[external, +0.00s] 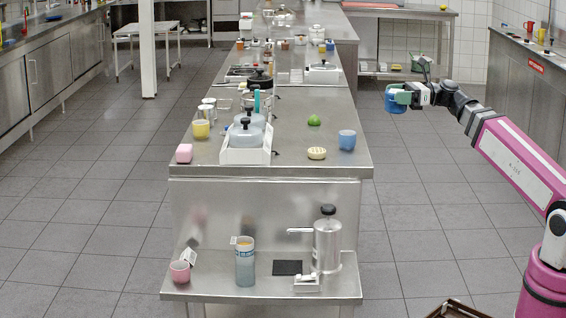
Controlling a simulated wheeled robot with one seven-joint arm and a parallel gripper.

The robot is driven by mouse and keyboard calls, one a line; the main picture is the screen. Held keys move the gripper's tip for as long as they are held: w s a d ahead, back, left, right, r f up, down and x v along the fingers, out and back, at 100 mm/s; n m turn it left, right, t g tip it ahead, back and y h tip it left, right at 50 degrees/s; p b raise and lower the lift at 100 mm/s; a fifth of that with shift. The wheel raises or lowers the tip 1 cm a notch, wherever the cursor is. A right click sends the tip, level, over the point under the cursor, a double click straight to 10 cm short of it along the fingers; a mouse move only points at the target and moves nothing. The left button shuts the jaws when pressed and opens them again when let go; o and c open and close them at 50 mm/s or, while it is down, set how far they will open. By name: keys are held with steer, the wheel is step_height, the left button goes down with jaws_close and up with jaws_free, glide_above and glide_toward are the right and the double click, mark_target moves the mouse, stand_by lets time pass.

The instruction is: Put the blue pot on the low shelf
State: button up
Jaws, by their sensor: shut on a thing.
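My gripper (408,94) is at the right of the external view, at the end of my outstretched pink arm. It is shut on the blue pot (394,105) and holds it in the air over the tiled floor, right of the steel island. The pot's upper part is partly hidden by the gripper. The low shelf (213,287) is the steel ledge at the island's near end. On it are a pink cup (180,272), a tall blue-and-white container (245,262), a black square (287,267), a steel dispenser (328,245) and a small white holder (306,282).
A blue cup (347,140), a yellow sponge-like piece (316,153), a green item (314,120), a pink block (184,153) and lidded pots in a white tray (245,155) stand on the island top (290,175). A brown crate (458,310) is at the bottom edge. The right aisle floor is otherwise clear.

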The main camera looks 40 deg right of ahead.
steer(key=w+a, duration=0.6)
steer(key=w, duration=0.6)
steer(key=w+a+r+m+t, duration=0.1)
steer(key=w+a, duration=0.5)
steer(key=w, duration=0.5)
steer(key=w+a, duration=0.5)
steer(key=w, duration=0.7)
steer(key=shift+h, duration=0.4)
steer(key=w+d+f, duration=0.2)
steer(key=d+f, duration=0.1)
steer(key=f, duration=0.1)
steer(key=w+d+f, duration=0.2)
steer(key=d+f, duration=0.1)
steer(key=f, duration=0.1)
steer(key=w+d+f, duration=0.2)
steer(key=d+f, duration=0.1)
steer(key=f, duration=0.1)
steer(key=shift+w+d+f, duration=0.1)
steer(key=shift+w+d, duration=0.1)
steer(key=shift+w, duration=0.1)
steer(key=shift+f, duration=1.95)
steer(key=shift+f, duration=0.15)
steer(key=o, duration=1.1)
